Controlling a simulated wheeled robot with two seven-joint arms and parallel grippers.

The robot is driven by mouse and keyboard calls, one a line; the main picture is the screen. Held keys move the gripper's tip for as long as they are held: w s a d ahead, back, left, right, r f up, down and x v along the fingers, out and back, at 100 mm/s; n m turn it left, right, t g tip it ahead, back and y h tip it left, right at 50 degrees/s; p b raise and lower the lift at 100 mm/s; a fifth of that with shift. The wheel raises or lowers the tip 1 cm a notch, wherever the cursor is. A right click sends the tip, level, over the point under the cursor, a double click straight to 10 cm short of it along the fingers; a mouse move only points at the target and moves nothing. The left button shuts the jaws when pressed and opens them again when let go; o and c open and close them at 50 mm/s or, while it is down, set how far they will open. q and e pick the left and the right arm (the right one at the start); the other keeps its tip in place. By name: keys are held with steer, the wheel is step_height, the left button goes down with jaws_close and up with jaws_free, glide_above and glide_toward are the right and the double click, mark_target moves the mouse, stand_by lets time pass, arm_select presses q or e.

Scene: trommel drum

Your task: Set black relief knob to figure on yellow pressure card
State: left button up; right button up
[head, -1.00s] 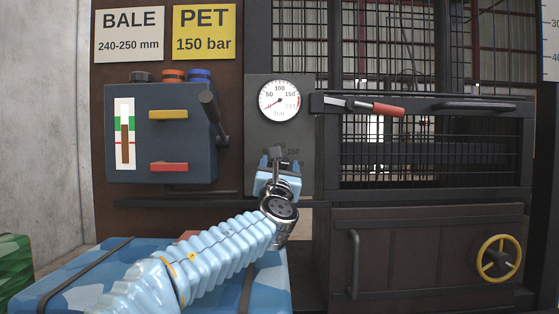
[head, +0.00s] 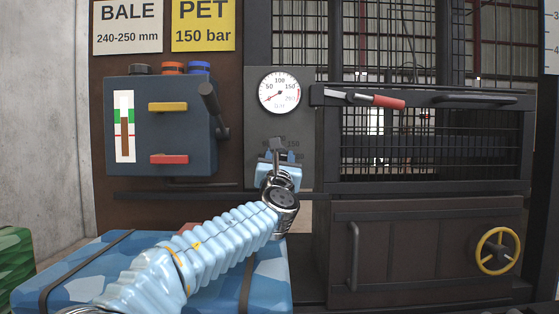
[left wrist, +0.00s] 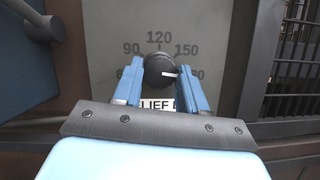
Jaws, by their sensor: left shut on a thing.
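The black relief knob (left wrist: 158,70) sits on a grey panel, between the two blue fingers of my left gripper (left wrist: 160,76), which is shut on it. The gripper also shows in the head view (head: 279,155), where it mostly hides the knob. The knob's white pointer mark points right, close to the 180 figure at the scale's right end. The figures 90, 120 and 150 show above the knob; a finger partly covers 180. The yellow pressure card (head: 203,25) reads PET 150 bar. My right gripper is not in view.
A round pressure gauge (head: 280,91) is above the knob. A dark box (head: 185,125) with levers is to the left. A red-handled latch (head: 388,102) and mesh gate (head: 430,150) are to the right. A blue bale (head: 215,275) lies below my arm.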

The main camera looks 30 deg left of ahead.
arm_select(q)
steer(key=n+b, duration=0.1)
steer(key=n+g+y, duration=0.1)
steer(key=n, duration=0.1)
steer(key=shift+d+f+n+y+b, duration=0.1)
steer(key=shift+f+n+y+b, duration=0.05)
steer(key=shift+n+y+b, duration=0.2)
steer(key=shift+w+d+n+g+y+b, duration=0.1)
steer(key=shift+n+g+y+b, duration=0.3)
steer(key=shift+n, duration=0.85)
steer(key=n+g+y, duration=0.1)
steer(key=n, duration=0.2)
steer(key=shift+n, duration=0.3)
steer(key=shift+r+n+g+y, duration=0.15)
steer(key=shift+n+g+y, duration=0.3)
steer(key=shift+n, duration=0.5)
steer(key=shift+r+n+g+y, duration=0.1)
steer(key=shift+n+g+y, duration=0.1)
steer(key=shift+n+g, duration=0.6)
steer(key=shift+n, duration=0.35)
steer(key=o, duration=1.1)
steer(key=shift+c, duration=0.2)
steer(key=shift+d, duration=0.1)
